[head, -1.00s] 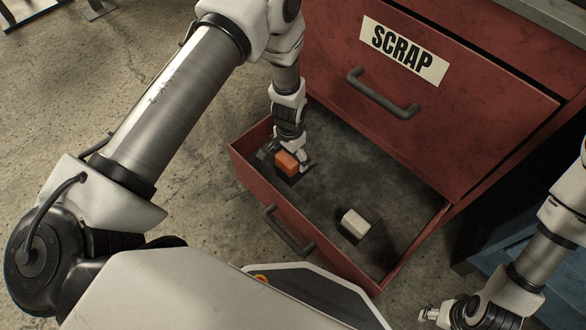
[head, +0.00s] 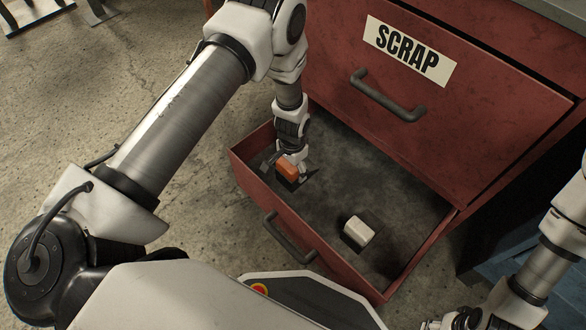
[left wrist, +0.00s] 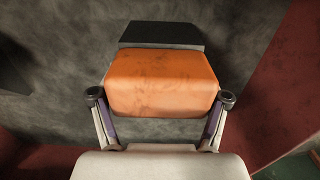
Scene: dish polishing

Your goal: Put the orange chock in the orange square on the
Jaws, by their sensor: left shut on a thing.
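The orange chock (head: 287,172) is in the open lower red drawer, near its left end. It has an orange block on a dark part. My left gripper (head: 290,163) reaches down into the drawer and is shut on the orange chock. In the left wrist view the orange chock (left wrist: 162,82) sits between the two fingers, with a dark slab edge beyond it. I cannot tell whether it touches the drawer floor. An orange square is not in view. My right gripper (head: 452,322) is at the bottom right edge, partly cut off, away from the drawer.
A white chock (head: 357,231) with a dark part sits in the same drawer (head: 350,271), to the right. A closed red drawer with a SCRAP label (head: 411,51) and a handle stands above and behind. Concrete floor lies to the left. A blue structure is at the right.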

